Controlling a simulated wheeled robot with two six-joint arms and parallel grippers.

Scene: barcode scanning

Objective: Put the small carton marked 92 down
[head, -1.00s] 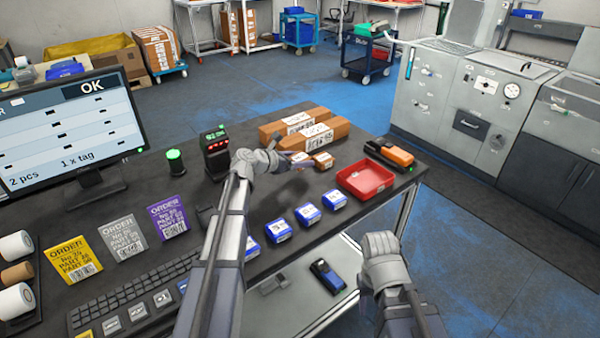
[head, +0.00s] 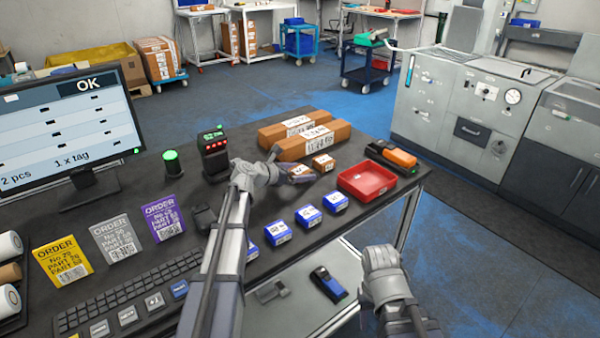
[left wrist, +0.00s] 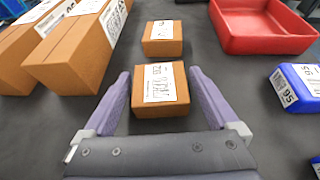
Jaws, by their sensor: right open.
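The small orange-brown carton (left wrist: 180,98) with a white label rests on the dark table, between the fingers of my left gripper (left wrist: 160,72). The fingers stand on both sides of it with narrow gaps, so the gripper looks open. The number on its label is hard to read. In the head view this carton (head: 300,172) shows just beyond my left gripper (head: 280,165), partly hidden by it. A second small carton (left wrist: 162,40) lies just behind it, apart from it. My right gripper (head: 380,258) is open and empty, off the table's front right edge.
Two long cartons (head: 310,139) lie behind the small ones. A red tray (head: 345,184) stands to the right, with several blue boxes (head: 308,215) in front. A scanner stand (head: 214,155) with lights is to the left. A black-and-orange device (head: 396,156) is at the right edge.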

